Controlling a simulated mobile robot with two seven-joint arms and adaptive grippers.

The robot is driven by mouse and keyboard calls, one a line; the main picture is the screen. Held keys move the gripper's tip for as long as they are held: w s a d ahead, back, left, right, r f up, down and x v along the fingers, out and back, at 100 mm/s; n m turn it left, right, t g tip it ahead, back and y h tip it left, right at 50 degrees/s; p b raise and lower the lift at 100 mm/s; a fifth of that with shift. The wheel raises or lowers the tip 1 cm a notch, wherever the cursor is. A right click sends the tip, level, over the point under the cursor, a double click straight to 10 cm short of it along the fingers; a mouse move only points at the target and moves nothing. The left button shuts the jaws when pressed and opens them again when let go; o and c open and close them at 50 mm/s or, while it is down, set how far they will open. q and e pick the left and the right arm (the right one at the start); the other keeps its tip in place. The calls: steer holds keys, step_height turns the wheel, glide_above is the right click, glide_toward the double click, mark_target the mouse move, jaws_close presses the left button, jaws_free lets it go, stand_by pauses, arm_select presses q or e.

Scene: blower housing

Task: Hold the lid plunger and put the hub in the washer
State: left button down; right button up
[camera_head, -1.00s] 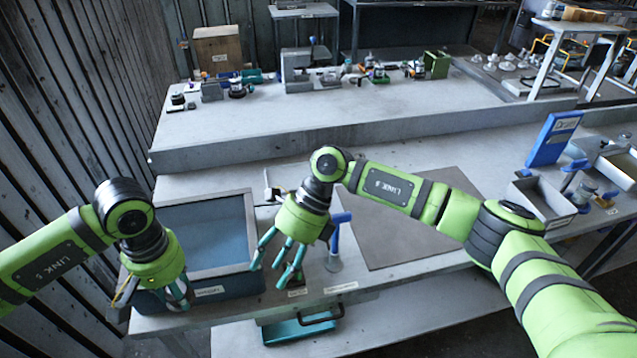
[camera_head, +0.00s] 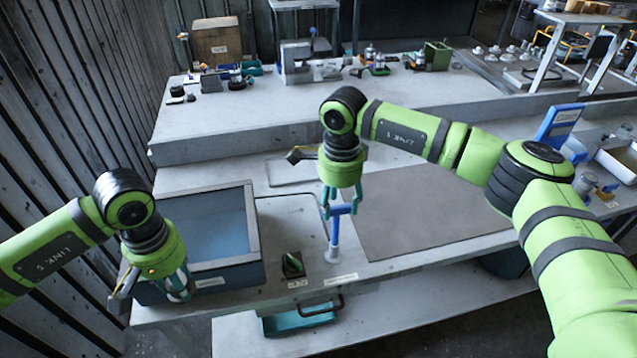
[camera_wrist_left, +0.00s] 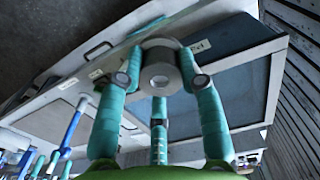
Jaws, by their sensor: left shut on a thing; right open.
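The washer is an open blue-grey tank (camera_head: 253,225) with blue inside, at the left of the near bench; it also shows in the left wrist view (camera_wrist_left: 243,92). My left gripper (camera_head: 180,292) is at its front left corner, shut on the hub, a grey ring-like cylinder (camera_wrist_left: 160,55) between its teal fingers in the left wrist view. The lid plunger (camera_head: 335,240), a blue T-handle on a pale foot, stands upright right of the washer. My right gripper (camera_head: 340,208) points down at its crossbar, fingers open; I cannot tell whether they touch it.
A black and green switch (camera_head: 292,265) sits between washer and plunger. A flat grey mat (camera_head: 420,220) lies bare to the right. A raised bench behind holds several small parts and a brown box (camera_head: 217,42). A blue stand (camera_head: 558,128) is at right.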

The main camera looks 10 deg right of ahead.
mark_target(338, 216)
steer(key=shift+f, duration=2.5)
jaws_close()
